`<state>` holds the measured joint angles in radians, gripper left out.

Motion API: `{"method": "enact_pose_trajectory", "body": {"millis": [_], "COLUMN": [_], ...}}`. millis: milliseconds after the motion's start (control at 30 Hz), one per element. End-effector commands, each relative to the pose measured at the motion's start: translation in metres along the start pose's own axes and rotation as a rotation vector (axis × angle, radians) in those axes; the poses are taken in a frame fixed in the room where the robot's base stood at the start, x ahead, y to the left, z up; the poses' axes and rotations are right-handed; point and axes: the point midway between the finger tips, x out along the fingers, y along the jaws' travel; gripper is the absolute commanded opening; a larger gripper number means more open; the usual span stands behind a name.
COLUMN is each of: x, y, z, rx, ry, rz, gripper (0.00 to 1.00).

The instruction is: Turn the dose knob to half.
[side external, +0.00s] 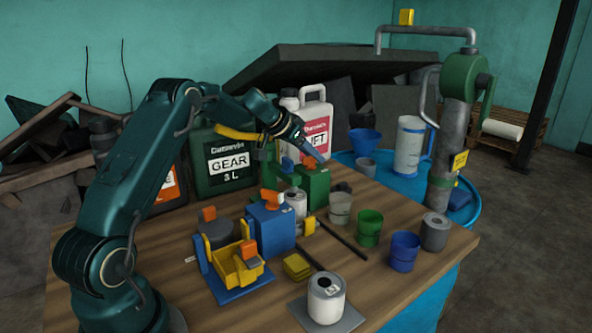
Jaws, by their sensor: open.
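My arm reaches in from the left, and my gripper (314,152) is open, pointing down and right just above a green box (315,186). An orange part (309,161) shows on the top of that box, close under the gripper; I cannot tell whether they touch. A blue box (271,230) in front of it carries a similar orange part (270,196) on top. A grey round unit (215,233) to its left has another orange part (208,213). I cannot tell which of these is the dose knob, nor read any dose marks.
Large jugs, one green (226,160) and one white (316,118), stand behind. Clear, green (369,228) and blue (404,250) cups stand to the right. A yellow tray on a blue stand (236,268) and a white can (326,297) are in front. Bare wooden tabletop (390,287) lies front right.

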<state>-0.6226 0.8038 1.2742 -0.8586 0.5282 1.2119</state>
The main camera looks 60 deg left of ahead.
Motion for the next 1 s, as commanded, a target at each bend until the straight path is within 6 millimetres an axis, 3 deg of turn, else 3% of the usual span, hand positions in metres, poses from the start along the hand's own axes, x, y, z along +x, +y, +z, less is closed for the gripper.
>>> {"method": "enact_pose_trajectory", "body": {"millis": [300,1000], "x": [0.0001,0.0002], "y": [0.0009,0.0006], "z": [-0.0008,-0.0010], "rx": [-0.147,-0.309], "ry": [0.001,0.002], "rz": [-0.150,-0.313], "gripper": [0.45,0.45]}}
